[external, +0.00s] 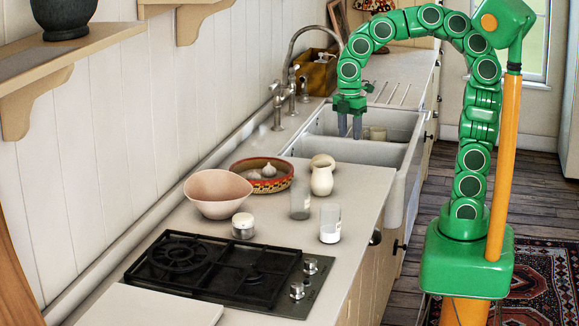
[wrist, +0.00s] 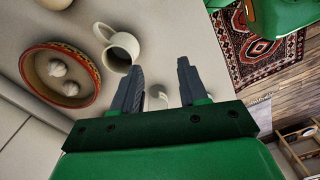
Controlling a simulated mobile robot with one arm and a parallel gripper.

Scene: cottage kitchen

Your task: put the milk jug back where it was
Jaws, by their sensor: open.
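The milk jug, a small cream jug (external: 322,180), stands upright on the counter near the sink's front edge. It also shows in the wrist view (wrist: 123,47), with its ring handle toward the upper left and its dark mouth visible. My gripper (external: 350,127) is over the sink, beyond the jug and apart from it. In the wrist view my gripper's fingers (wrist: 160,85) are spread with nothing held between them. The jug lies past the left fingertip there.
A patterned dish (external: 284,181) with garlic and a pink bowl (external: 218,196) stand left of the jug. Two glasses (external: 300,205) (external: 330,225), one with white contents, a small jar (external: 243,226) and the hob (external: 220,268) are nearer. The white sink (external: 345,153) has something glassy inside.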

